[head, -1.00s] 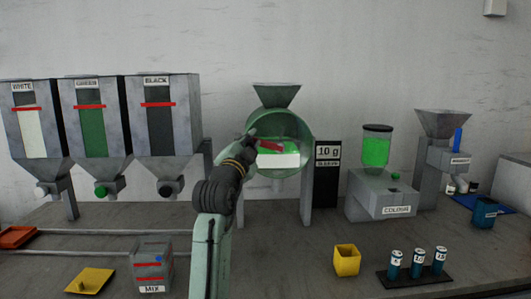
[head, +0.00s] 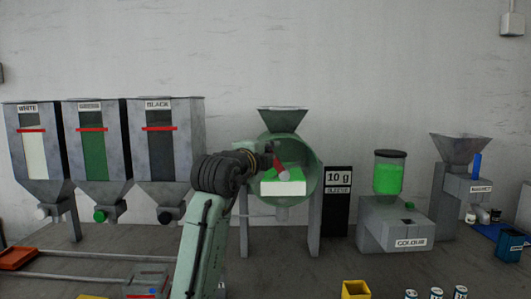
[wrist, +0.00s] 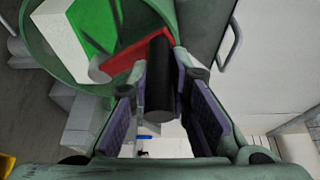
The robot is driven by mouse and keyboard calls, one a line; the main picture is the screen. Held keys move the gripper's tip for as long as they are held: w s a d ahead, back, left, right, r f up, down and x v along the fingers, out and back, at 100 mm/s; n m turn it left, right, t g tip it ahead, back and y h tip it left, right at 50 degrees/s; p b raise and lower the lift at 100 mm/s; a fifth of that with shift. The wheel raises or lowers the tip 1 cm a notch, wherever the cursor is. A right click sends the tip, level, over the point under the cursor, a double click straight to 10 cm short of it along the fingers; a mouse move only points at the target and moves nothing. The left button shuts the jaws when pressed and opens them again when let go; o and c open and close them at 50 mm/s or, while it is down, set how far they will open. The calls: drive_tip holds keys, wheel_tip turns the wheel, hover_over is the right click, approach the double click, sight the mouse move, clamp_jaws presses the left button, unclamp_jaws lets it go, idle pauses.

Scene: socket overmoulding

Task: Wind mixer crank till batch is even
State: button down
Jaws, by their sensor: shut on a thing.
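The mixer (head: 315,170) is a green round drum with a grey hopper on top, standing on two grey legs at the centre of the head view. Inside it the batch (head: 283,188) shows as separate green and white areas. They also show in the wrist view, the white part (wrist: 62,45) beside the green part (wrist: 95,22). The red crank (head: 277,163) runs from the drum's middle toward the upper left. My gripper (head: 263,154) is at its outer end. In the wrist view my gripper (wrist: 162,92) is shut on the black crank handle (wrist: 159,75).
White, green and black hoppers (head: 90,150) stand left of the mixer. A MIX box (head: 147,282) is at the front left. A "10 g" sign (head: 338,190) and the colour unit (head: 395,222) stand to the right.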

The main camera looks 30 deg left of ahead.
drive_tip(key=shift+s+a+r, duration=0.1)
drive_tip(key=shift+r, duration=0.1)
idle(0.3)
drive_tip(key=c, duration=1.6)
unclamp_jaws()
drive_tip(key=shift+c, duration=0.2)
drive_tip(key=shift+o, duration=0.8)
drive_tip(key=shift+f, duration=0.1)
drive_tip(key=s+d, duration=0.2)
drive_tip(key=s, duration=0.9)
drive_tip(key=shift+s+d, duration=0.3)
